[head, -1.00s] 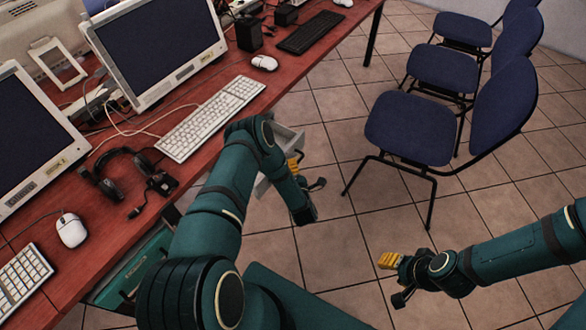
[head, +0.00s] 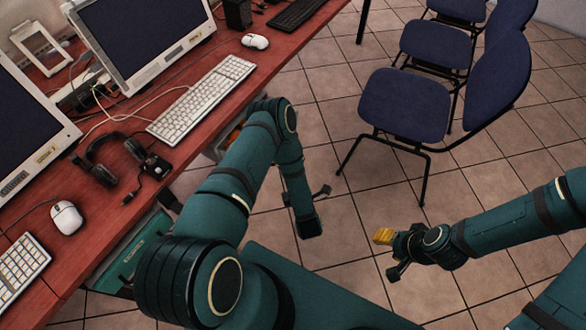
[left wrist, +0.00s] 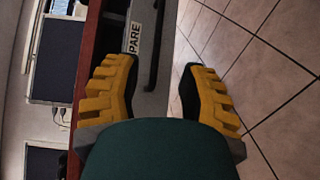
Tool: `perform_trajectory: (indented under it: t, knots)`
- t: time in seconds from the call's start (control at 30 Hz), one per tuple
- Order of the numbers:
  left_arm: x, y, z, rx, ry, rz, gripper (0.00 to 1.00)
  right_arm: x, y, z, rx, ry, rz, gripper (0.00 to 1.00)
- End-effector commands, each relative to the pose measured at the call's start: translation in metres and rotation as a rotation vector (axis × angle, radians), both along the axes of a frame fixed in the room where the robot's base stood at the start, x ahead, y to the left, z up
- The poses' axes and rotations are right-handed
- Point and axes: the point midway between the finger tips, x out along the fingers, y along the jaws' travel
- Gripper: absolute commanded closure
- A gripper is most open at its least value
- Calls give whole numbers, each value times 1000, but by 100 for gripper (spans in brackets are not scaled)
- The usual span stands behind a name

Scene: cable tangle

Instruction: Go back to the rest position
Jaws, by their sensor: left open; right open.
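My right gripper (head: 387,252) shows at the lower right of the head view, with a yellow finger pad. It is open and empty above the tiled floor, apart from the chairs. My left arm bends beside the desk edge and its end link points down; its fingers are not clear in the head view. In the left wrist view my left gripper (left wrist: 157,68) is open, with its two yellow-padded fingers well apart and nothing between them. Behind them is a grey panel (left wrist: 147,70) with lettering.
The red desk (head: 95,215) holds monitors (head: 145,40), a white keyboard (head: 200,100), mice, a headset (head: 105,160) and loose cables. Blue chairs (head: 405,105) stand at the upper right. A pale box-like part under the desk edge is mostly hidden by my left arm. Tiled floor (head: 350,215) lies open between.

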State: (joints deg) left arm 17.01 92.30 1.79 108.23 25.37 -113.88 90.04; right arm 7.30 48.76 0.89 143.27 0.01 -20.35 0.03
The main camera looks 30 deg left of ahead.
Motion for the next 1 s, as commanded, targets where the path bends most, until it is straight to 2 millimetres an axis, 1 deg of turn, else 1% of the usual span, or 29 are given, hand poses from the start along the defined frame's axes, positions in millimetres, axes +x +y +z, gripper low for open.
perform_trajectory:
  t: [0.2, 0.77, 0.87, 0.97, 1.0]
  knots:
    - [-3, -1, 2, 3, -5, 3, 59, 0, 0, 0, 0, 0, 0, 53]
    - [-3, -1, 2, 3, -1, 1, 59, 0, 0, 0, 0, 0, 0, 53]
    - [2, -2, 3, 3, 41, -22, 59, 0, 0, 0, 0, 0, 0, 53]
    - [11, -7, 4, 10, 162, -92, 59, 0, 0, 0, 0, 0, 0, 53]
    - [16, -11, 5, 17, 231, -140, 59, 0, 0, 0, 0, 0, 0, 53]
